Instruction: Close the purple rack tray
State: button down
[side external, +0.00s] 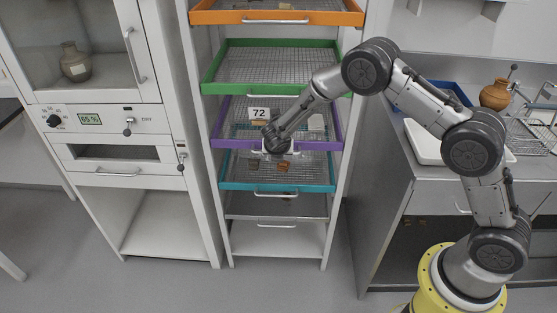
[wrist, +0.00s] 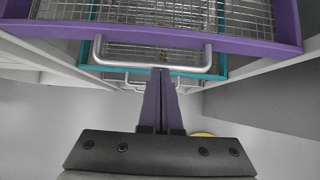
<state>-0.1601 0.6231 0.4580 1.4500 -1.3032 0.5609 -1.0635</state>
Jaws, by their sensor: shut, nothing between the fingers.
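The purple rack tray (side external: 222,141) is in the middle of the rack in the side view, with its mesh floor visible and its front standing out from the rack. Its purple front rim crosses the top of the wrist view (wrist: 255,46). Its grey bar handle (wrist: 150,62) sticks out from that rim. My gripper (side external: 277,149) is at the front of this tray in the side view and partly hides the handle. In the wrist view my gripper's fingers (wrist: 160,74) are together and empty, with their tips at the handle bar. I cannot tell whether they touch it.
A green tray (side external: 210,81) is above and a teal tray (side external: 310,187) below, with sherds in it. An orange tray (side external: 345,18) is at the top. A card marked 72 (side external: 259,114) shows at the purple tray. A cabinet (side external: 95,150) stands left, a counter (side external: 440,175) right.

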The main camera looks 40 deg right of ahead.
jog(key=shift+w+d+r, duration=0.1)
jog(key=shift+w+d, duration=0.1)
jog(key=shift+d, duration=0.1)
